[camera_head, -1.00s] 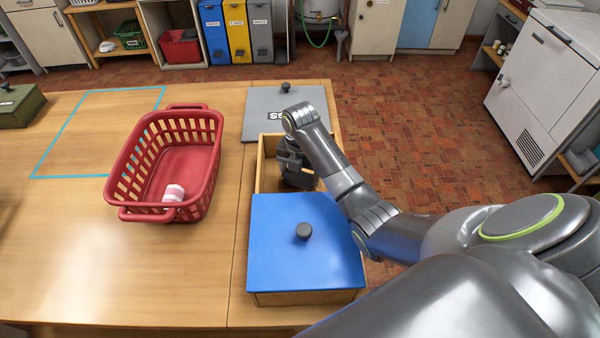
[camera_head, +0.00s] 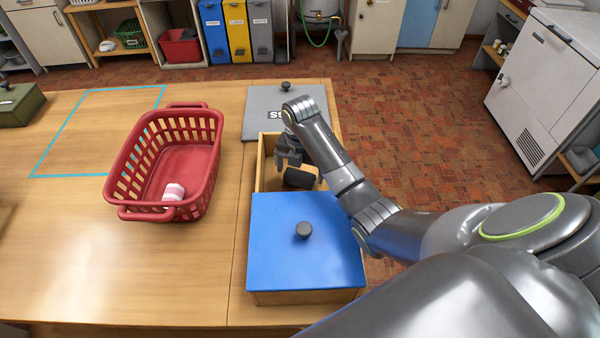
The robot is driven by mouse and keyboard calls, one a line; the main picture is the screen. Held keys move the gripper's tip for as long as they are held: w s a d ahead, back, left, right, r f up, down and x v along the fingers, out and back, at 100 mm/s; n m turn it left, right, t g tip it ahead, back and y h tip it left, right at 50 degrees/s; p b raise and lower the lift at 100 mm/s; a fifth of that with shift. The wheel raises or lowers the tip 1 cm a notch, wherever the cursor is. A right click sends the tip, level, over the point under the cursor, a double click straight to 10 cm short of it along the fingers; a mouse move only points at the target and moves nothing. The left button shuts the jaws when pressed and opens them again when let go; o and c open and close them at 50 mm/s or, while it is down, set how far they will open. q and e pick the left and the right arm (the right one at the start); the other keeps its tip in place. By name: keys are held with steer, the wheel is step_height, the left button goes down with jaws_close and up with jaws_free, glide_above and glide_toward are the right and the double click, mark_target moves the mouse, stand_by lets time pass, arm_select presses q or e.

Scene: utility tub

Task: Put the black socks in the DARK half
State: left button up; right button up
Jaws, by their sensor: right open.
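The black socks (camera_head: 300,177), a dark rolled bundle, lie in the open middle part of the wooden box (camera_head: 261,165). My right gripper (camera_head: 290,163) is open just above and behind the bundle, apart from it as far as I can see. A blue lid (camera_head: 280,250) with a dark knob covers the near part of the box. A grey lid (camera_head: 262,105) with a knob and a partly hidden label lies at the far end. My right arm hides part of the box's right side. My left gripper is out of view.
A red basket (camera_head: 128,170) stands on the table left of the box, with a pink and white bundle (camera_head: 173,191) in it. A cyan outline (camera_head: 90,120) marks the table further left, near a green box (camera_head: 18,104).

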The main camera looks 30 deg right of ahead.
mark_target(300, 171)
step_height(300, 171, up, 4)
steer(key=shift+r, duration=0.1)
step_height(300, 171, up, 4)
steer(key=p, duration=0.4)
steer(key=shift+r+p, duration=0.1)
steer(key=shift+p, duration=0.3)
steer(key=shift+r+p, duration=1.1)
steer(key=shift+s+f, duration=0.1)
